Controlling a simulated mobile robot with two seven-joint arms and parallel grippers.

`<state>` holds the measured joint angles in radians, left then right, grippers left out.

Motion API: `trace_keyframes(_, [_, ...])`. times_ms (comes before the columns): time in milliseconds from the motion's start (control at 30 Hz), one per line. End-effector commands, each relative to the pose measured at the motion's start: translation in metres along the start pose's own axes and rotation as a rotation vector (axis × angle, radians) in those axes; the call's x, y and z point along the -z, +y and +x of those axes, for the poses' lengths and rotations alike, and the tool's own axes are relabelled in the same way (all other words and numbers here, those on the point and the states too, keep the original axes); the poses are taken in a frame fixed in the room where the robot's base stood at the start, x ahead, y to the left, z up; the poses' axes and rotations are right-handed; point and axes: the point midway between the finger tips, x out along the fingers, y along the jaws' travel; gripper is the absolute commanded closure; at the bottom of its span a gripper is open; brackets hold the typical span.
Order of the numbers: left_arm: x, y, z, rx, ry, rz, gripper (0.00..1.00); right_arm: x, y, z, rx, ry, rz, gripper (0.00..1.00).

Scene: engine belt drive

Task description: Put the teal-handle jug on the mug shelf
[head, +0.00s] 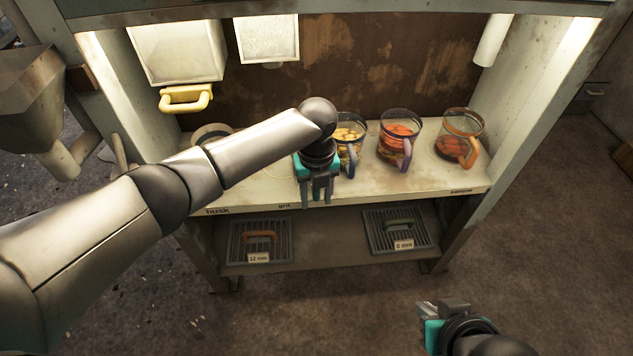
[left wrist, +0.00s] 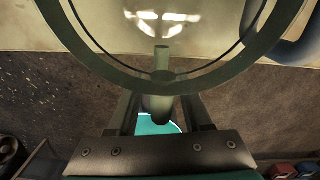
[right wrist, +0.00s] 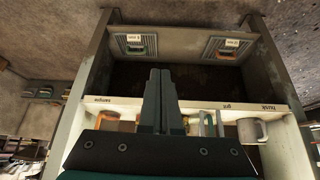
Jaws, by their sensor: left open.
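In the left wrist view a clear jug (left wrist: 75,48) with a dark greenish rim fills the top. Its grey-green handle (left wrist: 160,62), seemingly the teal one, comes down between my left gripper's fingers (left wrist: 158,115). The fingers stand apart with gaps either side of the handle. In the head view my left gripper (head: 318,196) is at the front edge of the upper shelf (head: 440,182); my arm hides most of this jug. My right gripper (head: 428,312) is low at the front right, empty; its fingers lie together in the right wrist view (right wrist: 160,90). I cannot tell which shelf is the mug shelf.
Jugs with blue (head: 352,160), purple (head: 405,152) and orange (head: 470,152) handles stand to the right, holding orange or yellow contents. A grey mug (right wrist: 252,131) is at the husk end. Two grates (head: 232,245) (head: 378,235) lie below. A yellow-handled bin (head: 180,50) hangs above.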

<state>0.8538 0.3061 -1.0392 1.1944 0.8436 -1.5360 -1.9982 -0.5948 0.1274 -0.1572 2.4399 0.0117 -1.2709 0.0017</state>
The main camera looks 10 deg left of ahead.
Motion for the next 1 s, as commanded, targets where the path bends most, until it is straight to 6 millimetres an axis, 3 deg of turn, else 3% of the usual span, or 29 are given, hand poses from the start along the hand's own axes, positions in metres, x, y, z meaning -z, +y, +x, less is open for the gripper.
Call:
trace_keyframes(267, [-0.001,0.0,-0.032,0.001,-0.002,0.0,0.51,-0.019,0.016,-0.01,-0.04,-0.167,0.016,1.0])
trace_keyframes(600, [-0.001,0.0,-0.066,0.002,0.0,-0.001,0.51,-0.042,0.014,0.028,-0.032,-0.222,0.014,1.0])
trace_keyframes(1000, [-0.001,0.0,-0.107,0.002,-0.001,-0.001,0.51,-0.077,0.013,0.06,-0.028,-0.287,0.013,1.0])
